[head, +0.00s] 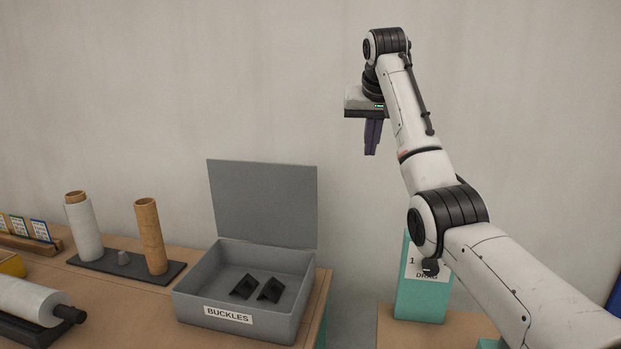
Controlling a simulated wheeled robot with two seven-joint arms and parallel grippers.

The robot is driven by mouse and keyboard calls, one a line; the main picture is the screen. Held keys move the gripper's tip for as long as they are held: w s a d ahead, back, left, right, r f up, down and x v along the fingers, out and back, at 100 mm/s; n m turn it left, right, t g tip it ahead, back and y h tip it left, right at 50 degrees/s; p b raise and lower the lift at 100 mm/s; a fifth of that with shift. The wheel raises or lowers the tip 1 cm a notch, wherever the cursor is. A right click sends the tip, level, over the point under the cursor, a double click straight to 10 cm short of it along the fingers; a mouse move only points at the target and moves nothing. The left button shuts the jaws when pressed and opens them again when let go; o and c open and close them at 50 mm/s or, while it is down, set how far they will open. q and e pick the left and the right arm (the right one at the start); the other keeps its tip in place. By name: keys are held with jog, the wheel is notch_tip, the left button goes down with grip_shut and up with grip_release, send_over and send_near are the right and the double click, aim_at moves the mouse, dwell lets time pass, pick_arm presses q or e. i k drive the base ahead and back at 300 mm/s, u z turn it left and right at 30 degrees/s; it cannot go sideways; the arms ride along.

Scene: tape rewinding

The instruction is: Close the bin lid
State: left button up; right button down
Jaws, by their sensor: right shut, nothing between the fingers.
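The grey bin (241,318) labelled BUCKLES stands on the wooden table, near its right edge. Its lid (262,203) is open and stands up at the bin's back, leaning slightly backward. Two black buckles (257,289) lie inside the bin. My right gripper (371,152) points down, shut and empty, in the air to the right of the lid and higher than it. It is apart from the lid. My left gripper is out of view.
A dark base with a white roll (84,228) and a brown tube (151,237) stands left of the bin. Another white roll (32,299) lies at front left. A teal box (421,302) stands on a separate surface at right, partly behind my right arm.

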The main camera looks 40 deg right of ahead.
aim_at(272, 203)
jog(key=u, duration=1)
jog(key=i, duration=0.85)
jog(key=z, duration=0.85)
jog(key=i, duration=0.35)
jog(key=z, duration=0.4)
